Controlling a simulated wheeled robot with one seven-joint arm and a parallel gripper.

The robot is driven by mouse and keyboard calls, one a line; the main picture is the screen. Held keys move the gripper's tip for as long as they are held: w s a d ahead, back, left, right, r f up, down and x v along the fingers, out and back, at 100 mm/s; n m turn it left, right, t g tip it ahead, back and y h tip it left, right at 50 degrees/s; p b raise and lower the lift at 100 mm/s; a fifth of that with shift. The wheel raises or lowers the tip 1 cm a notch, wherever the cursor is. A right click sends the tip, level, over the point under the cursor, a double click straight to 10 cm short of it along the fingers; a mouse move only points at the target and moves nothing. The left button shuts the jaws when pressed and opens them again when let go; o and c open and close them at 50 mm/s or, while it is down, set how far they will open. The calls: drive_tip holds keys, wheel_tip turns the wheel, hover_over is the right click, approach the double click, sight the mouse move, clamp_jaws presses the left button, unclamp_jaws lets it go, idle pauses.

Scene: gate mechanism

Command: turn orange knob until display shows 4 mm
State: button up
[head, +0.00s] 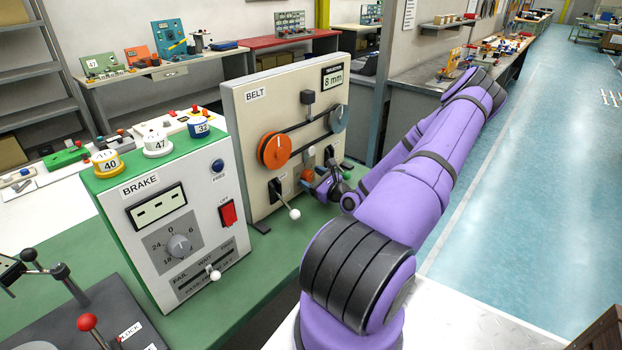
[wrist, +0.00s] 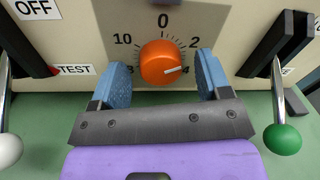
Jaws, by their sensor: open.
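The orange knob (wrist: 162,63) sits on the panel of the BELT box, on a grey dial marked 0, 2, 4, 8 and 10. Its white pointer line points right, toward the 4, which is partly hidden by a finger. My gripper (wrist: 164,75) is open, with one blue finger left of the knob and one right of it; small gaps show on both sides. In the head view my gripper (head: 326,184) is at the lower right of the BELT panel. The display (head: 332,78) at the panel's top right reads 8 mm.
A lever with a white ball (head: 294,213) is left of the knob; a lever with a green ball (wrist: 282,139) is right of it. An orange pulley (head: 274,151) and belt are above. The BRAKE box (head: 152,218) stands to the left.

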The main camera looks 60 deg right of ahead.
drive_tip(key=shift+w, duration=0.4)
drive_tip(key=shift+c, duration=0.5)
drive_tip(key=c, duration=0.8)
drive_tip(key=shift+c, duration=0.2)
drive_tip(key=shift+m, duration=0.3)
